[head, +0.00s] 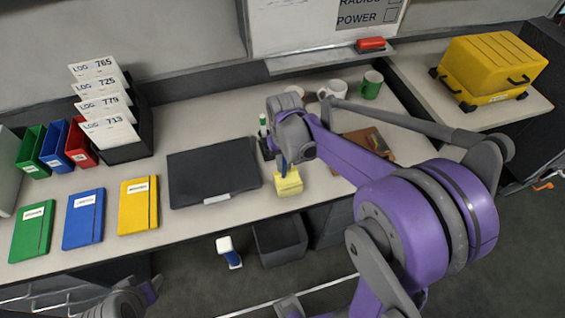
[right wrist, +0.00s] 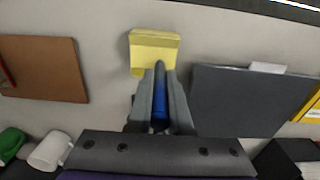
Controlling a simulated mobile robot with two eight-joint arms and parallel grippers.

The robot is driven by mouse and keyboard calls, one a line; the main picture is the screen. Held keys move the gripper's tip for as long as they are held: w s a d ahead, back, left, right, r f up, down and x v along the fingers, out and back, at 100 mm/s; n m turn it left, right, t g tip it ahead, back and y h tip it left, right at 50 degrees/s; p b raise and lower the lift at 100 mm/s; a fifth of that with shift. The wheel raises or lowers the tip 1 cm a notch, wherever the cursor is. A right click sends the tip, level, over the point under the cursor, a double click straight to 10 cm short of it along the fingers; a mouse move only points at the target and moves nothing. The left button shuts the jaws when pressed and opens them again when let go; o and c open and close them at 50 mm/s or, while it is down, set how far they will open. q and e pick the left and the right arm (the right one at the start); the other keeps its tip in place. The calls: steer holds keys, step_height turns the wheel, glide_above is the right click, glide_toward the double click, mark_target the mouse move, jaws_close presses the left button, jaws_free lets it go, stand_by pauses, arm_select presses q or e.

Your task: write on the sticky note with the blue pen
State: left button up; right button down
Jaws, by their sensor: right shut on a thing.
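The yellow sticky note pad (head: 288,186) lies at the front edge of the desk, right of the black laptop; it also shows in the right wrist view (right wrist: 154,48). My right gripper (head: 283,160) is shut on the blue pen (right wrist: 160,108), right over the pad. In the head view the pen (head: 284,169) points down at the pad, and its tip seems to meet the pad; I cannot tell if it touches. Part of my left arm (head: 128,299) shows at the bottom left, and its jaws cannot be made out.
The closed black laptop (head: 212,171) is left of the pad. A brown clipboard (head: 369,148), a white mug (head: 333,89) and a green mug (head: 372,85) are to the right. Green, blue and yellow notebooks (head: 138,205) lie at left. A dark bin (head: 279,241) stands below the desk.

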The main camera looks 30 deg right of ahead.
arm_select(q)
steer(key=shift+f, duration=0.15)
arm_select(e)
steer(key=shift+w+d, duration=0.35)
steer(key=shift+d, duration=0.3)
stand_by(0.5)
arm_select(q)
steer(key=shift+s+f, duration=0.1)
steer(key=shift+f, duration=0.05)
arm_select(e)
steer(key=shift+s+d, duration=0.4)
steer(key=shift+s, duration=0.25)
stand_by(0.6)
arm_select(q)
steer(key=shift+f+b, duration=0.1)
steer(key=shift+b, duration=0.2)
arm_select(e)
steer(key=shift+w+d, duration=0.4)
steer(key=shift+d, duration=0.3)
steer(key=shift+r, duration=0.1)
stand_by(0.4)
arm_select(q)
steer(key=r+p, duration=0.1)
steer(key=w+r+p, duration=0.1)
steer(key=r, duration=0.1)
steer(key=r+p, duration=0.1)
steer(key=shift+w+r, duration=0.35)
arm_select(e)
step_height(320, 180, up, 6)
steer(key=shift+r, duration=0.2)
